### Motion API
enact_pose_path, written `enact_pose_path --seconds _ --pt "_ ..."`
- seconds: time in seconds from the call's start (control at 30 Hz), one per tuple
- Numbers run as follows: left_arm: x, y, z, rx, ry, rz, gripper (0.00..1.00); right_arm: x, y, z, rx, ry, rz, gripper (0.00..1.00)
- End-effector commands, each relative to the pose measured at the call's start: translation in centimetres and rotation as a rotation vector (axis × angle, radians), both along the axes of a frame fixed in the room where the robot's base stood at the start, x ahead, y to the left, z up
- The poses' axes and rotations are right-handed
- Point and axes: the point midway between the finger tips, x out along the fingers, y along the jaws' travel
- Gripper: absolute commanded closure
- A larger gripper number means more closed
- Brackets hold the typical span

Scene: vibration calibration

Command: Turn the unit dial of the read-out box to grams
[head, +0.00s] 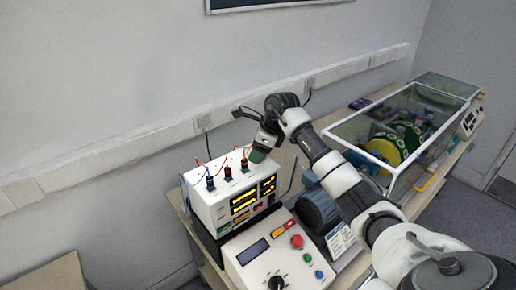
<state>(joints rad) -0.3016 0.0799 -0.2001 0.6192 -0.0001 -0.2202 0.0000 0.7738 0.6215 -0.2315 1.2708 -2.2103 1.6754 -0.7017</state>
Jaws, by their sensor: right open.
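The white box with yellow-lit displays (233,203) stands on the bench at centre left, with several plugs and red leads on top; I take it to be the read-out box. No unit dial can be made out on it. In front of it, a white control box (278,258) has a dark screen, a red button and a black dial (277,283) at the bottom edge; its markings are too small to read. My right gripper (252,130) is open above the back right of the display box, apart from both dials and seemingly empty. My left gripper is out of view.
A dark blue rounded machine (318,208) stands right of the control box, near my right arm. A clear-walled case (399,128) with green and yellow parts stands further right. A wall rail (165,133) with sockets runs behind the bench.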

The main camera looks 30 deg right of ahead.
Motion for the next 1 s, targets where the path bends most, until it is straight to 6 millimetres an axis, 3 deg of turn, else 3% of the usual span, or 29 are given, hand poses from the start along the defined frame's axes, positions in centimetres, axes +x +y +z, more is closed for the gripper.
enact_pose_path --seconds 0.17,0.47,0.77,1.0 --pt "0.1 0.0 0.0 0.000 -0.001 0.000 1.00 0.0 0.0 0.0 0.000 0.000 0.000 0.47" --pt "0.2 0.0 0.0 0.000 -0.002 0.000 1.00 0.0 0.0 0.0 -0.001 -0.001 0.000 0.93" --pt "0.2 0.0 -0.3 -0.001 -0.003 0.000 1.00 0.0 0.0 0.0 -0.002 -0.002 -0.037 0.93" --pt "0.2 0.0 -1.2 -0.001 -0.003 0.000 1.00 -0.1 -0.1 -0.1 -0.004 -0.003 -0.169 0.93"
